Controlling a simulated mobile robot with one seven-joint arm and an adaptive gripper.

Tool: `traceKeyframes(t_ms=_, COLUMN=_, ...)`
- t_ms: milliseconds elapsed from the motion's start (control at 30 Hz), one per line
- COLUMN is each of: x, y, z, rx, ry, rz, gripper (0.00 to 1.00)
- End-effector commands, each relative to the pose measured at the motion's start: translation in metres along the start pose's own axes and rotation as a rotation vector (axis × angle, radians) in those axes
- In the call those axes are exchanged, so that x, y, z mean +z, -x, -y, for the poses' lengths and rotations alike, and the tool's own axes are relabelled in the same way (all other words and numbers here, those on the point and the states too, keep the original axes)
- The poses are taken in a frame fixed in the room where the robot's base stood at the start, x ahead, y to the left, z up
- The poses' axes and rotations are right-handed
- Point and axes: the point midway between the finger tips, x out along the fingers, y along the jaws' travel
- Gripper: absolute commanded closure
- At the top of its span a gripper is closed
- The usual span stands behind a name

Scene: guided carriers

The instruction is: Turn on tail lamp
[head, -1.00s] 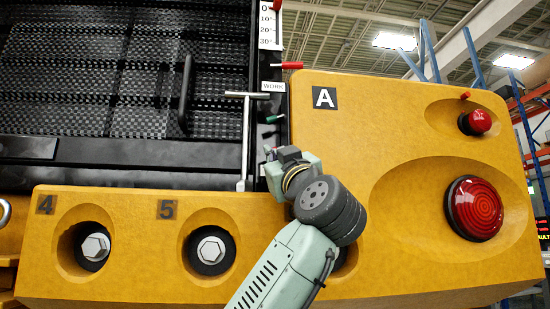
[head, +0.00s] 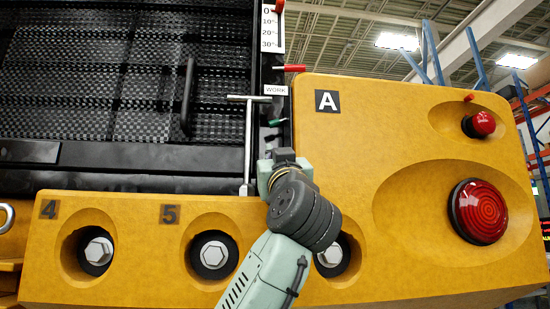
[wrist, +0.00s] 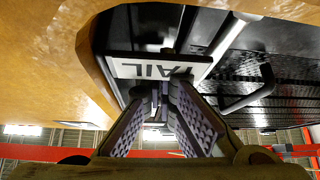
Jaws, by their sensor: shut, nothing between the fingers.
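A white TAIL label (wrist: 160,68) shows in the wrist view, partly crossed by a dark part, at the edge of the yellow housing. My gripper (wrist: 163,88) is shut and empty, its fingertips close to the label's lower edge; I cannot tell whether they touch. In the head view my wrist hides the fingers and the TAIL label, in the dark slot left of the yellow housing. A large round red lamp (head: 479,211) sits in a recess at right. A red-tipped lever (head: 289,68) stands above the WORK label (head: 275,90).
A metal T-handle (head: 248,140) stands just left of my wrist. The yellow housing (head: 345,150) with the A plate borders the slot on the right. Hex bolts (head: 213,254) sit in recesses below.

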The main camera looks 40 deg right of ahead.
Motion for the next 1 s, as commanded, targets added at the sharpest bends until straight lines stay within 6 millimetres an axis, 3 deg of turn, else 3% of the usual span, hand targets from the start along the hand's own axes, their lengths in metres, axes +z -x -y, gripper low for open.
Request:
traceKeyframes(t_ms=633, x=-0.011, y=-0.007, z=0.005, rx=0.169, ry=-0.255, rz=0.001, gripper=1.0)
traceKeyframes(t_ms=1000, x=-0.013, y=-0.009, z=0.006, rx=0.17, ry=-0.255, rz=0.001, gripper=1.0)
